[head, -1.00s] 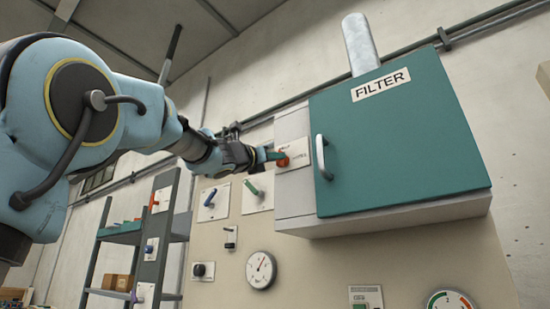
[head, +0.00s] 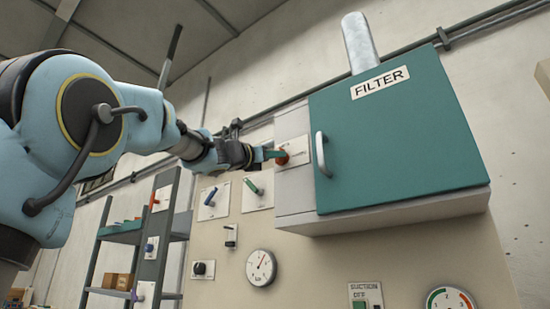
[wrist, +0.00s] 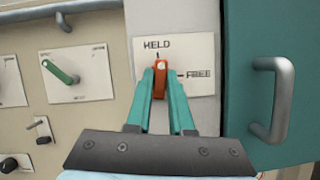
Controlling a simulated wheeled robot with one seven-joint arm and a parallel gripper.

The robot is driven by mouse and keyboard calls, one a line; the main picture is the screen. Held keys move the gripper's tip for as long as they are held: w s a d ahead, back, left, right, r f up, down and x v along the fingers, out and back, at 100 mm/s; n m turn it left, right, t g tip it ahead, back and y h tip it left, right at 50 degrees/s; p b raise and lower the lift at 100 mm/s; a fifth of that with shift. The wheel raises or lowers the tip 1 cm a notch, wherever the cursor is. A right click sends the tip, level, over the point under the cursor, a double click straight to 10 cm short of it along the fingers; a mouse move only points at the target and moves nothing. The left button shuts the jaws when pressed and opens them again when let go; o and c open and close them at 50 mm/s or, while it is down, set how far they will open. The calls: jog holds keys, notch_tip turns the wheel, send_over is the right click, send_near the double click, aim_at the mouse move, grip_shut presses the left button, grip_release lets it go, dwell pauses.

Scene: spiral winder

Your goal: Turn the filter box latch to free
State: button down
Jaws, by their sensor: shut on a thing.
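The filter box (head: 400,135) has a teal door labelled FILTER and a grey side panel at its left. The orange filter box latch (wrist: 159,80) sits on a white plate (wrist: 202,52) marked HELD at the top and FREE at the right. In the wrist view the latch stands about upright, toward HELD. My gripper (wrist: 159,92) has its two teal fingers shut on the latch, one on each side. In the head view the latch (head: 282,157) shows at the fingertips, partly hidden by them.
A grey door handle (wrist: 278,95) stands out just right of the latch plate. A green lever (wrist: 62,73) on its own plate is at the left.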

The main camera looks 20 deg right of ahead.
jog(key=shift+w+a+r+m+g+y+p, duration=0.1)
jog(key=shift+m+g+y+p, duration=0.3)
jog(key=shift+m+g, duration=1.85)
jog(key=shift+d+r+m+g+y+p, duration=0.15)
jog(key=shift+m+y+p, duration=0.25)
jog(key=shift+m, duration=3.8)
jog(key=shift+w+a+f+m+g+y+p, duration=0.15)
jog(key=shift+m+g+y+p, duration=0.25)
jog(key=shift+m+g, duration=1.9)
jog(key=shift+s+m+t, duration=0.1)
jog(key=shift+m+t, duration=0.8)
jog(key=shift+m, duration=0.35)
jog(key=c, duration=0.8)
grip_release()
jog(key=shift+r, duration=0.1)
jog(key=s+a+b, duration=0.1)
jog(key=a+b, duration=0.2)
jog(key=a, duration=0.7)
jog(key=shift+s+a, duration=0.15)
jog(key=shift+a, duration=0.25)
